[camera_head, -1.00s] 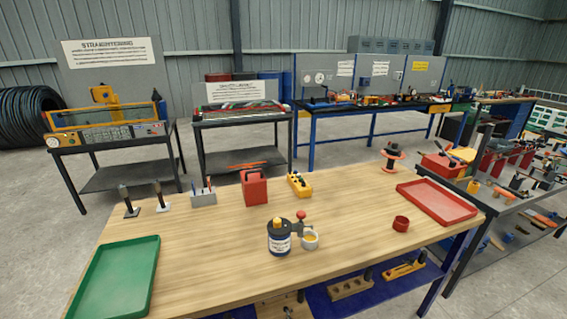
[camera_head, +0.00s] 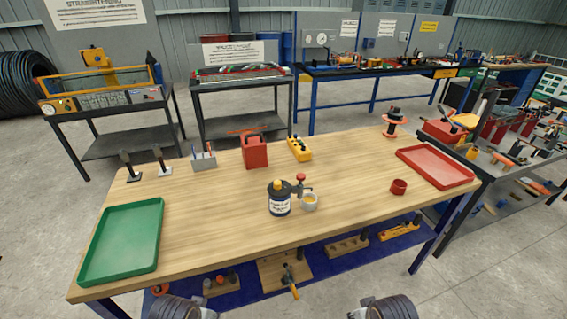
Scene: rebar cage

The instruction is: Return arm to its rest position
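Two dark, ribbed, rounded parts of my own arms show at the bottom edge of the head view, one left of centre and one right of centre. They are cut off by the picture edge and lie in front of the wooden workbench (camera_head: 235,225), below its top. No gripper fingers show, so neither gripper can be seen. Nothing of my arms is over the bench top.
A green tray (camera_head: 122,240) is at the bench's left and a red tray (camera_head: 435,166) at its right. A red cup (camera_head: 398,187) and red box (camera_head: 254,152) stand apart. The front middle is clear.

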